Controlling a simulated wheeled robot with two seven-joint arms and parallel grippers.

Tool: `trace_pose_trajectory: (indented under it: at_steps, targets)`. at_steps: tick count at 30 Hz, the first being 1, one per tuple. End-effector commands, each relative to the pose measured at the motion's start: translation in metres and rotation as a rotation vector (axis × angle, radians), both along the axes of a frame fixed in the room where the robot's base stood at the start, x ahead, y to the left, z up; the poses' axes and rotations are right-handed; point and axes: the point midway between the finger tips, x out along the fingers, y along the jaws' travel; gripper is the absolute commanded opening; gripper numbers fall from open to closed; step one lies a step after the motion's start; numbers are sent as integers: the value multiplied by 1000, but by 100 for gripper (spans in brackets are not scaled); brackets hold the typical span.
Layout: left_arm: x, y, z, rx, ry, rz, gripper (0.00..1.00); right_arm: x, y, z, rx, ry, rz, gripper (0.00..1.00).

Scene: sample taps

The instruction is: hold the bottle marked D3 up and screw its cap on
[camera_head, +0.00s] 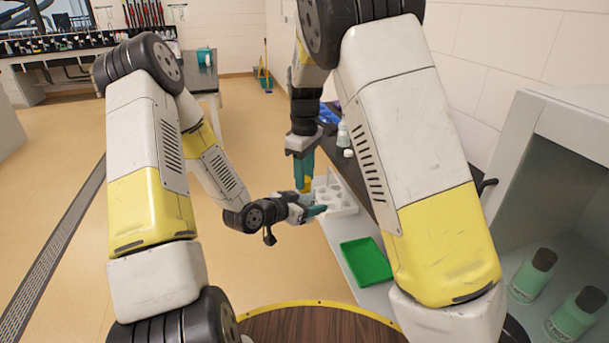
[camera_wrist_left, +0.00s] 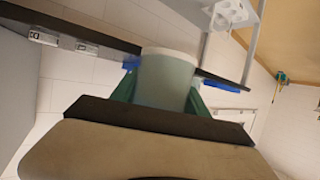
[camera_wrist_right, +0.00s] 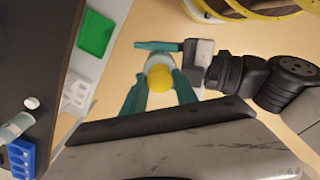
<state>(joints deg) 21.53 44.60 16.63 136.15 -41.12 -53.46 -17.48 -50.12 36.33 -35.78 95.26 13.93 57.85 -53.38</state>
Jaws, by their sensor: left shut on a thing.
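My left gripper (camera_head: 313,210) is shut on a pale grey-green bottle (camera_wrist_left: 165,82), held in the air in front of the bench; no D3 mark is readable. My right gripper (camera_head: 304,178) points down from above, right over the left gripper. In the right wrist view, a yellow cap (camera_wrist_right: 160,78) sits between the right gripper's fingertips (camera_wrist_right: 159,85), with a pale part of the bottle (camera_wrist_right: 157,61) showing behind it. The fingers lie close on both sides of the cap; whether they press on it is unclear. Whether cap and bottle touch is hidden.
A white rack (camera_head: 346,211) and a green tray (camera_head: 367,262) lie on the bench to the right. Behind them stand another bottle (camera_head: 342,136), a loose white cap (camera_head: 348,153) and a blue rack (camera_wrist_right: 20,158). Dark-capped green bottles (camera_head: 530,277) stand at lower right.

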Motion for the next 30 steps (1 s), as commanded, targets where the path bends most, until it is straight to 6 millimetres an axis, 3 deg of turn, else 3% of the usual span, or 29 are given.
trace_pose_trajectory:
  at_steps: [8, 11, 21, 23, 27, 28, 30]
  targets:
    - [0, 0, 0, -1, -1, 0, 0, 0, 0, 0, 0, -1, -52, 0]
    - [0, 0, 0, -1, -1, 0, 0, 0, 0, 0, 0, -1, -198, 0]
    - [0, 0, 0, -1, -1, 0, 0, 1, 0, 0, 0, 0, -921, 0]
    - [0, 0, 0, -1, -1, 0, 0, 1, 0, 0, 0, 0, -1011, 0]
    - [0, 0, 0, -1, -1, -1, 0, 1, 0, 0, 0, 0, -1009, 0]
    - [0, 0, 0, -1, -1, -1, 0, 1, 0, 0, 0, 0, -1009, 35]
    - [0, 0, 0, -1, -1, -1, 0, 1, 0, 0, 0, 0, -1008, 49]
